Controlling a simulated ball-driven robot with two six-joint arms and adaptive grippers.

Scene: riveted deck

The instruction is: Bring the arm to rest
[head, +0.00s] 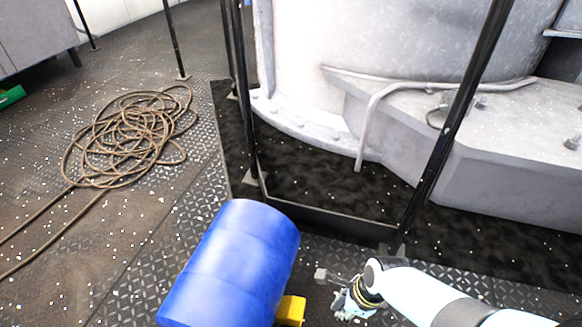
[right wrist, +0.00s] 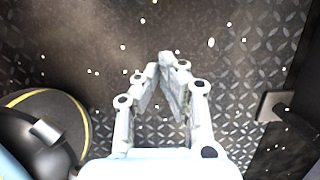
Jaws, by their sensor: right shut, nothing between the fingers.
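My right arm comes in from the lower right in the head view, and its gripper (head: 342,296) is low over the deck, right of a blue cylinder. In the right wrist view the same gripper (right wrist: 166,60) has its fingertips together, with nothing between them. Patterned deck plate shows behind the fingers. My left arm and gripper are in neither view.
The blue cylinder (head: 235,262) fills the bottom middle, with a yellow piece (head: 291,310) beside it. Black railing posts (head: 452,130) stand before large white machinery (head: 400,40). A coiled rope (head: 130,135) lies on the left. Some deck between rope and cylinder is clear.

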